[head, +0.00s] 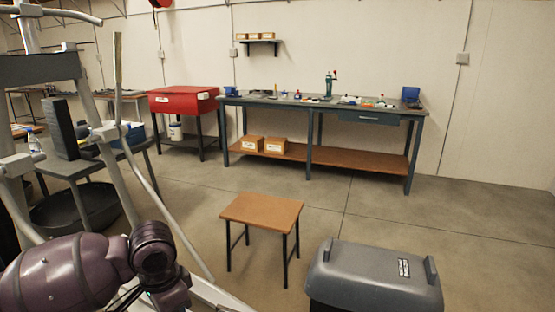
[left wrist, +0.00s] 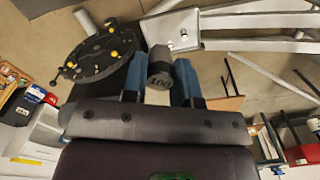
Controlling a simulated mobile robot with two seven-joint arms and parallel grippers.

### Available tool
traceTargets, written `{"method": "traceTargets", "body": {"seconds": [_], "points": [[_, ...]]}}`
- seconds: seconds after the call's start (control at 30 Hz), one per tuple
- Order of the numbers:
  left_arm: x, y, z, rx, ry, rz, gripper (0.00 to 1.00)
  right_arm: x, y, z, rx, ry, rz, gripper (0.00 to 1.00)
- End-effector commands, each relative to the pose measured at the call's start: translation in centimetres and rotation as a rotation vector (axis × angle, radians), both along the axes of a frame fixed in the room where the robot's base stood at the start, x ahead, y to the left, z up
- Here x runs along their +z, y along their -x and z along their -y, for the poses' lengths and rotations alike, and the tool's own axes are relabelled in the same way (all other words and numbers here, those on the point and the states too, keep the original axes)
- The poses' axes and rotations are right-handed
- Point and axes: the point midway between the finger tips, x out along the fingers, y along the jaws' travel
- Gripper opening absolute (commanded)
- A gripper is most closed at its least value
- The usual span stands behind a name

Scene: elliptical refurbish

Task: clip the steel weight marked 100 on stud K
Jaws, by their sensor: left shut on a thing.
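In the left wrist view my left gripper (left wrist: 160,82) has its two blue fingers shut on a grey steel weight (left wrist: 160,66). A dark round disc (left wrist: 98,58) with several yellow-tipped studs lies just left of the weight. The weight's far end is near the disc's right edge; I cannot tell whether they touch. No stud letter is legible, so I cannot tell which is stud K. In the head view my purple left arm is at lower left, and its fingers are not visible. My right gripper is not in view.
Pale machine tubes (head: 118,128) rise at left in the head view, and a metal bracket (left wrist: 182,32) is close beyond the weight in the wrist view. A small brown table (head: 262,211) and a grey lidded bin (head: 374,272) stand on the floor. A long workbench (head: 300,102) lines the wall.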

Motion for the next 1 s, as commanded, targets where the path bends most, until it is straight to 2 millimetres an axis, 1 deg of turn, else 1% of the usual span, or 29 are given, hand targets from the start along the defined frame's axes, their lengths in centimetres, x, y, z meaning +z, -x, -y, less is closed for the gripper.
{"method": "traceTargets", "body": {"seconds": [0.03,0.1,0.3,0.5,0.6,0.8,0.83,0.9,1.0], "points": [[0.9,0.5,-0.1,0.060,0.000,0.005,0.00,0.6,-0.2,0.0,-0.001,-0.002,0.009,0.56],[1.4,1.1,-0.1,0.152,0.001,0.003,0.00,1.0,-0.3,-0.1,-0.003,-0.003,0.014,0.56],[2.8,3.0,-0.2,0.417,0.002,-0.002,0.00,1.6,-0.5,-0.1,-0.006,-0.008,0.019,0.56],[3.9,4.5,-0.3,0.639,0.000,-0.007,0.00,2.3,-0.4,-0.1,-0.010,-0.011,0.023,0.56],[4.2,5.0,-0.4,0.712,0.000,-0.008,0.00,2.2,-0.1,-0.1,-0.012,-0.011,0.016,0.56],[4.2,5.5,-0.4,0.778,-0.001,-0.013,0.00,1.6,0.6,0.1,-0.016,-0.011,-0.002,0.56],[4.2,5.5,-0.4,0.780,-0.001,-0.013,0.00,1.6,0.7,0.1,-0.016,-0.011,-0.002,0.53],[4.3,5.4,-0.4,0.783,-0.001,-0.012,0.00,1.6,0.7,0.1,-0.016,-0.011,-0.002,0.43],[4.3,5.4,-0.4,0.781,-0.002,-0.011,0.00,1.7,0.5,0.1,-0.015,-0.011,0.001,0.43]]}}
